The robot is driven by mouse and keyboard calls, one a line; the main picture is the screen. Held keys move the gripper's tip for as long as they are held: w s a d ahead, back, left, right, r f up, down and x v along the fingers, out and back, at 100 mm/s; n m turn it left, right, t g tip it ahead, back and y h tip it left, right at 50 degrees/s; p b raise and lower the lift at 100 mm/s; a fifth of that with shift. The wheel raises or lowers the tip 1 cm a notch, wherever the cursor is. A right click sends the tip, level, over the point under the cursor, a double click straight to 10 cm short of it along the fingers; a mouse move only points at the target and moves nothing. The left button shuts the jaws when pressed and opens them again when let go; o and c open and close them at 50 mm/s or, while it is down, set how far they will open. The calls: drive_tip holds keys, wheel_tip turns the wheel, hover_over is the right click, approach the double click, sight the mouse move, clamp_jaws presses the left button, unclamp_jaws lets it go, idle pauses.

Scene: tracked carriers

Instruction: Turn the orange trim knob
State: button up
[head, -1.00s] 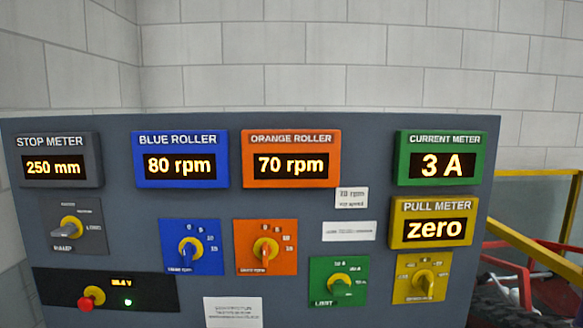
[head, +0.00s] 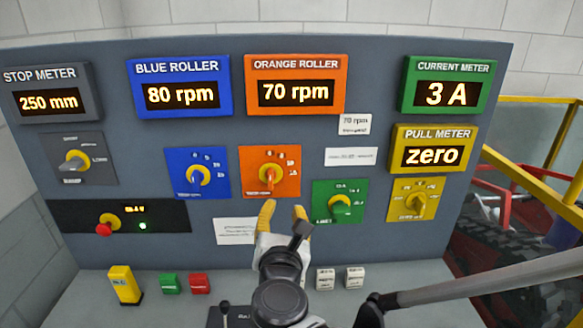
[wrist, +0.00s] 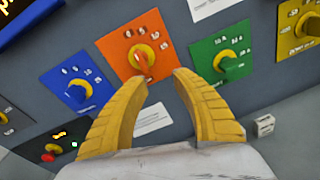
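The orange trim knob (head: 269,174) is a yellow dial with an orange pointer on the orange plate (head: 290,160), below the orange roller display (head: 296,84), which reads 70 rpm. My gripper (head: 284,208) is in front of the panel, just below the orange plate, with its yellow fingers apart. In the wrist view my gripper (wrist: 160,80) is open and empty. The orange knob (wrist: 141,57) shows above and between its fingertips, apart from them. Its pointer points down toward the gripper.
The blue knob (head: 199,176) is to the left and the green knob (head: 340,203) to the lower right. The yellow pull knob (head: 418,204) is farther right. A red button (head: 104,229) is at lower left. Small blocks, including a yellow one (head: 124,285), stand on the ledge below.

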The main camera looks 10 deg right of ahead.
sight(270, 181)
drive_tip(key=w+n, duration=0.1)
drive_tip(key=w, duration=0.2)
drive_tip(key=w+a+r+n+b, duration=0.1)
drive_tip(key=w, duration=0.3)
drive_tip(key=w+a+n+t+b, duration=0.1)
drive_tip(key=w, duration=0.2)
drive_tip(key=shift+w+a+r+y, duration=0.15)
drive_tip(key=shift+w+r+y, duration=0.05)
drive_tip(key=shift+w+y, duration=0.2)
drive_tip(key=shift+s, duration=0.1)
clamp_jaws()
